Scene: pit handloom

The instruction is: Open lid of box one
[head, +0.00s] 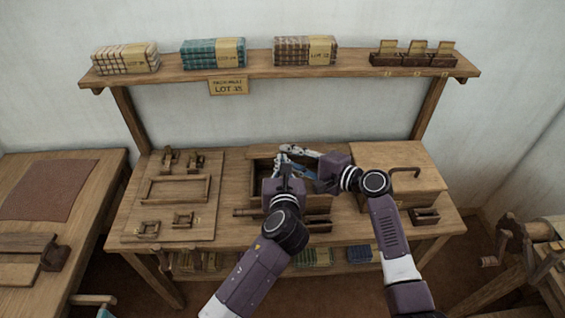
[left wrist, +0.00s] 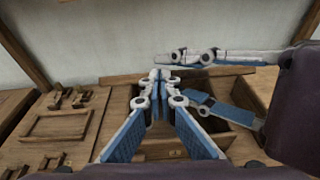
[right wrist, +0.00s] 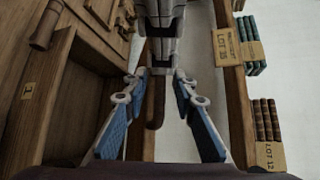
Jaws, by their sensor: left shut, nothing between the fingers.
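Box one (head: 262,165) stands mid-table with its dark inside showing; a "1" tag (right wrist: 27,90) is on it in the right wrist view. A wooden board along its back edge (left wrist: 115,79) looks like the raised lid, seen nearly edge-on. A curved brown handle (right wrist: 155,140) shows between my right fingers, but I cannot tell if they touch it. My right gripper (right wrist: 160,73) is open at the back of the box. My left gripper (left wrist: 158,76) is shut and empty over the box, its tips close to the right gripper. My arms hide part of the box.
A closed box (head: 425,165) with a curved handle stands at right. A board with wooden frames (head: 178,189) lies at left. A shelf (head: 260,75) with cloth bundles runs above the back. Small wooden pieces (head: 425,215) lie front right.

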